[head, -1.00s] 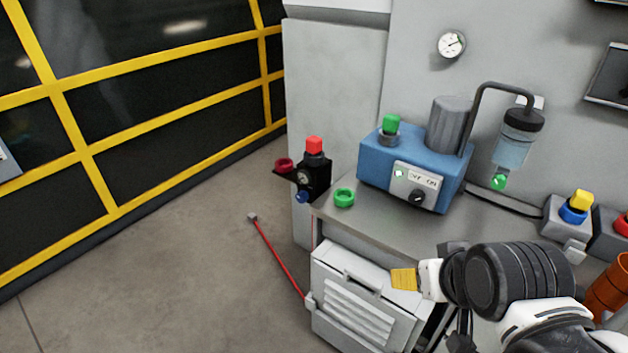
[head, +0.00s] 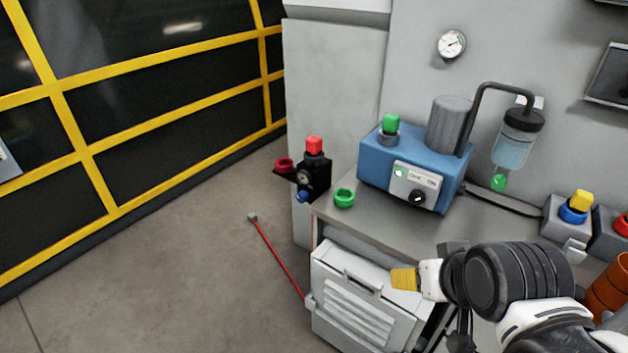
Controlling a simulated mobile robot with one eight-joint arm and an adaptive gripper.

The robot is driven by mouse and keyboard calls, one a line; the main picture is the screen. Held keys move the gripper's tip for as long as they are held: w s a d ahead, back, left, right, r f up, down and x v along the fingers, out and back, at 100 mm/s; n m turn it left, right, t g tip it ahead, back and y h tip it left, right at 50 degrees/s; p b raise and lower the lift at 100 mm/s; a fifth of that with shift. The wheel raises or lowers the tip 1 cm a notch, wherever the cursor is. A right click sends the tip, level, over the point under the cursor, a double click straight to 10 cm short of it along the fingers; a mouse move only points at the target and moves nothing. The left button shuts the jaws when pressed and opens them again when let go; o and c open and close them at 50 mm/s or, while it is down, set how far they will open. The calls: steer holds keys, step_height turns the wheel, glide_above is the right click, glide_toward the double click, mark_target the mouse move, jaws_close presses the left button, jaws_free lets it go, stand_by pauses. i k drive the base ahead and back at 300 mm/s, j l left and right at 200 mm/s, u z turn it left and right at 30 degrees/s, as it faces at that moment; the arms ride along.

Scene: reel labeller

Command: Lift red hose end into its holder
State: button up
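The red hose (head: 279,259) lies stretched on the floor at centre. Its free end (head: 252,217) is a small grey block at the upper left. Its other end meets the lower left side of the white louvred cabinet. A red ring holder (head: 284,164) sticks out left of the black red-topped unit at the bench's left corner, and looks empty. My gripper (head: 404,279), with a yellow tip, is in front of the white cabinet's right side, well to the right of the hose end and apart from it. I see it side-on, so its opening is hidden.
The white cabinet (head: 362,312) stands below the grey bench. A green ring (head: 344,198) sits at the bench corner, and a blue pump unit (head: 405,180) stands behind it. A yellow-barred dark partition (head: 110,150) runs along the left. The floor left of the hose is clear.

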mark_target(313, 144)
steer(key=i+j+z, duration=0.2)
steer(key=i+j, duration=0.15)
steer(key=j, duration=0.25)
steer(key=i+j+z, duration=0.15)
steer(key=j, duration=0.2)
steer(key=i+j+z, duration=0.1)
steer(key=j, duration=0.2)
steer(key=i+j+z, duration=0.1)
steer(key=j, duration=0.3)
steer(key=i+j+z, duration=0.1)
steer(key=j, duration=0.25)
steer(key=i, duration=0.1)
